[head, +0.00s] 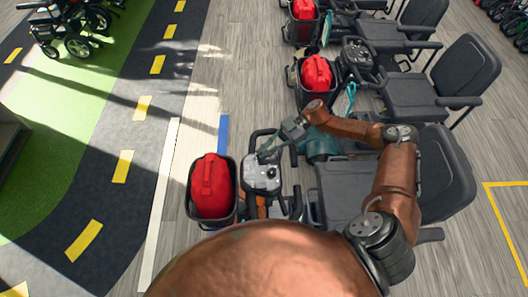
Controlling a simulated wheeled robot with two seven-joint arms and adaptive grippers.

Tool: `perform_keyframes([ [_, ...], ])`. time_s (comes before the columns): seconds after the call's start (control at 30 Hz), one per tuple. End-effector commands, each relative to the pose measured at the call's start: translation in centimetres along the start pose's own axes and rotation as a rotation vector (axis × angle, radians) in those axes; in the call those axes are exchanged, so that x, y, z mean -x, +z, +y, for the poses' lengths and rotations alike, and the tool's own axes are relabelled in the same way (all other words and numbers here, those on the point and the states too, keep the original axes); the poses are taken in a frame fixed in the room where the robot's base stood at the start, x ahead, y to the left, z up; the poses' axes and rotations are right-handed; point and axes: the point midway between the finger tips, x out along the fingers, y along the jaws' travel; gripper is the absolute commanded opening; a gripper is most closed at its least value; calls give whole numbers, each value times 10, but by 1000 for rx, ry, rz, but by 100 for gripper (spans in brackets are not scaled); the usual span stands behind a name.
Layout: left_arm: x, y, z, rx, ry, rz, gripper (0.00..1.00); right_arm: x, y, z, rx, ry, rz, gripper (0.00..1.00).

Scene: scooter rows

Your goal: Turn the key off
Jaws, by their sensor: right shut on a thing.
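The nearest scooter's grey control panel (262,179) sits between its black handlebars, with a red bag in the basket to its left. My right arm reaches over the black seat from the right. Its grey gripper (267,154) points down and left at the far edge of the panel. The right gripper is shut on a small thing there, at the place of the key. The key itself is hidden by the fingers or too small to make out. My left gripper is not in view.
The red bag (211,187) fills the front basket. The black seat (447,180) stands right of the panel. More scooters with red bags (316,73) are parked in a row behind. Open wooden floor and a dark marked lane (110,150) lie to the left.

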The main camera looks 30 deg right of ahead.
Motion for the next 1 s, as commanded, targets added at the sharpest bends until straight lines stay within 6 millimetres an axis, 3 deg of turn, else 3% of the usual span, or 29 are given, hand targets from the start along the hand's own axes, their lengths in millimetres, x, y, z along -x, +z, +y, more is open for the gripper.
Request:
perform_keyframes([
  [0.17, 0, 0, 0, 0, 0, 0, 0, 0, 1, -1, 0, -1, -1, 0],
  [0.2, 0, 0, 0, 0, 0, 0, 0, -1, 1, -1, 0, -1, -1, 14],
  [0.43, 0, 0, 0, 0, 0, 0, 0, 0, 0, 0, 0, 0, 0, 29],
  [0.77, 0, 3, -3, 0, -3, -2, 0, 4, 0, 0, 0, 1, -1, 29],
  [1.0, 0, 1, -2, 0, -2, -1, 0, 43, 1, 1, -1, 5, -4, 29],
])
